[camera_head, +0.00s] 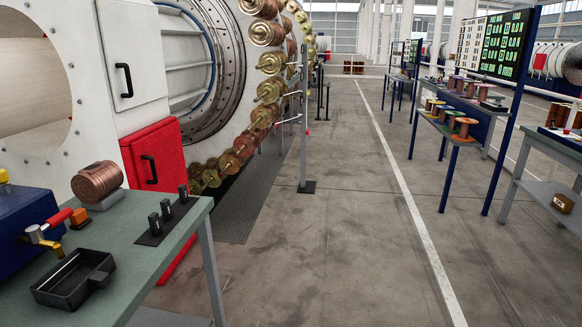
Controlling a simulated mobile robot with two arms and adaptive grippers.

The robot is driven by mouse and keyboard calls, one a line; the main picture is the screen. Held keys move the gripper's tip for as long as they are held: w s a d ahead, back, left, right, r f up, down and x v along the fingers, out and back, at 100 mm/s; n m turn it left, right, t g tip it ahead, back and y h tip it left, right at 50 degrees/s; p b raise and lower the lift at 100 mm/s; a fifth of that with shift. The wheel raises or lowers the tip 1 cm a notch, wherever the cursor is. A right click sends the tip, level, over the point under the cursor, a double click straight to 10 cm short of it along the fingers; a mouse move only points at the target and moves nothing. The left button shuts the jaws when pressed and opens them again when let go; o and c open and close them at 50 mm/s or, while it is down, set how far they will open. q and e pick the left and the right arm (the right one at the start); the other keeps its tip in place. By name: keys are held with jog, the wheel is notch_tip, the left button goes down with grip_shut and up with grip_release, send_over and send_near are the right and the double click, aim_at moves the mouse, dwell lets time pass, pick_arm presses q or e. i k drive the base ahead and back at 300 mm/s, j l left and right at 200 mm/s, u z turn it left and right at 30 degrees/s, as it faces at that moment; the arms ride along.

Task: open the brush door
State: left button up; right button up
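A red door (170,158) with a black bar handle (149,169) sits low on the white machine housing, left of centre. It looks shut, and its lower part is hidden behind the green workbench. Above it is a white door (147,60) with its own black bar handle (124,80), also looking shut. No label shows which of the two is the brush door. Neither of my grippers is in view.
A green workbench (120,232) at lower left stands in front of the red door, bearing a copper coil (97,181), a black tray (73,279) and black blocks. A grey post (303,130) stands beside the spool carousel (266,90). The central aisle floor is clear.

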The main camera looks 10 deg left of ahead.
aim_at(131, 38)
jog(key=i+u, duration=0.3)
jog(key=i, duration=0.2)
jog(key=i+u, duration=0.3)
jog(key=i, duration=0.15)
jog(key=i+l+u, duration=0.25)
jog(key=i, duration=0.25)
jog(key=i+l+u, duration=0.3)
jog(key=i, duration=0.15)
jog(key=i+l+u, duration=0.15)
jog(key=i+l, duration=0.25)
jog(key=i, duration=0.15)
jog(key=i+l+z, duration=0.2)
jog(key=l, duration=0.25)
jog(key=i+l+z, duration=0.2)
jog(key=i+l, duration=0.15)
